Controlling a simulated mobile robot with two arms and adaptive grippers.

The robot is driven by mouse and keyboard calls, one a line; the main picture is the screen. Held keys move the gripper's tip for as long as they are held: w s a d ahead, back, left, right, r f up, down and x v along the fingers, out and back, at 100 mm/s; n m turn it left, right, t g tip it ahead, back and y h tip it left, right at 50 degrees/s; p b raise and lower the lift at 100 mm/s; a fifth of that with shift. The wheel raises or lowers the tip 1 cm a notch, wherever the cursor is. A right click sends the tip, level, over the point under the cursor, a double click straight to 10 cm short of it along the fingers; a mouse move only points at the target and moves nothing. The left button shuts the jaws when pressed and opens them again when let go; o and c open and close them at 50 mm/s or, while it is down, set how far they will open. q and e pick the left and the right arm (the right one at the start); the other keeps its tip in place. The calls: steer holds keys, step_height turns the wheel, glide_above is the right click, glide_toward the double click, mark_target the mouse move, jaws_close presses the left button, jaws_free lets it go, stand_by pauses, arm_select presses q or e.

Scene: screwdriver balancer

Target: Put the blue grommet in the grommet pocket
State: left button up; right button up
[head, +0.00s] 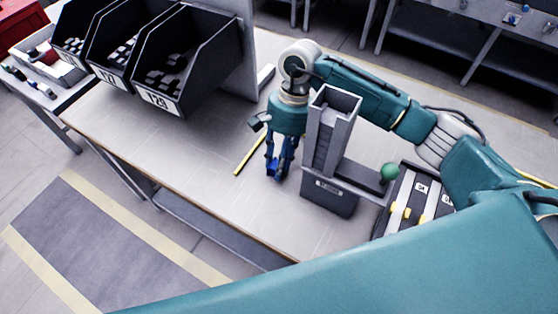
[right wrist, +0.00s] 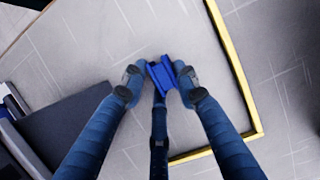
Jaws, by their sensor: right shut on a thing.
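The blue grommet (right wrist: 160,75) is between the fingertips of my right gripper (right wrist: 160,82), which is shut on it. In the head view the right gripper (head: 277,172) points down over the bench, with the grommet (head: 272,167) a small blue patch at its tips. Whether the grommet touches the bench top cannot be told. A yellow edging (right wrist: 240,85) on the bench forms a corner right of and below the fingers in the wrist view. I cannot make out which place is the grommet pocket. My left gripper is not in view.
A grey upright chute (head: 328,130) on a dark base stands just right of the gripper, with a green-knobbed lever (head: 390,172). A dark tray with yellow-marked parts (head: 405,210) lies further right. Black part bins (head: 180,60) stand back left. Bare bench (head: 190,150) lies left.

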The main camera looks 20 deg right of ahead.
steer(key=shift+f, duration=0.15)
steer(key=o, duration=0.6)
steer(key=shift+o, duration=0.2)
